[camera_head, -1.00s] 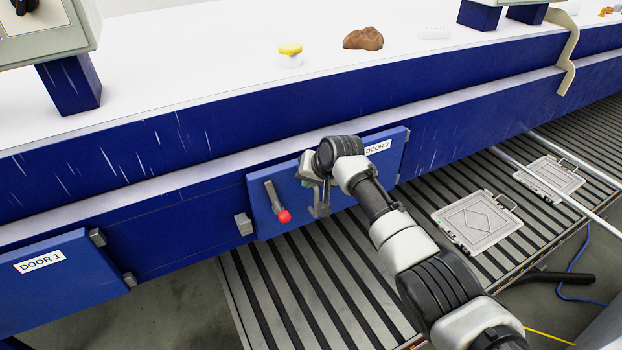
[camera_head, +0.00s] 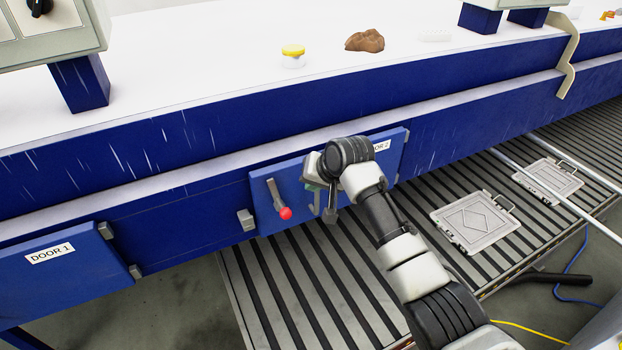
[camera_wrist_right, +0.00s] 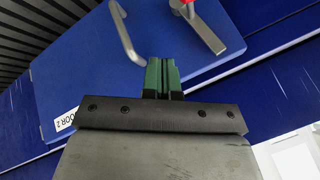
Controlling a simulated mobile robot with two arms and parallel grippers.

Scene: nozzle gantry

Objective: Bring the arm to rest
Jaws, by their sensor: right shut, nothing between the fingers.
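My right arm reaches from the lower right of the head view to the blue door labelled DOOR 2 (camera_head: 263,188). My right gripper (camera_head: 314,202) is in front of that door, largely hidden by my wrist. In the right wrist view its green fingertips (camera_wrist_right: 162,66) are together with nothing held, over the blue door panel (camera_wrist_right: 85,75). The fingertips appear apart from the grey door handle (camera_wrist_right: 128,38). A lever with a red knob (camera_head: 285,213) hangs on the door's left part and also shows in the wrist view (camera_wrist_right: 205,27). My left gripper is out of view.
DOOR 1 (camera_head: 75,275) stands at lower left. A white counter (camera_head: 200,65) carries a yellow-lidded jar (camera_head: 292,56) and a brown lump (camera_head: 364,40). Grey hatches (camera_head: 474,222) lie on the slatted platform (camera_head: 300,295), with metal rails (camera_head: 560,187) at right.

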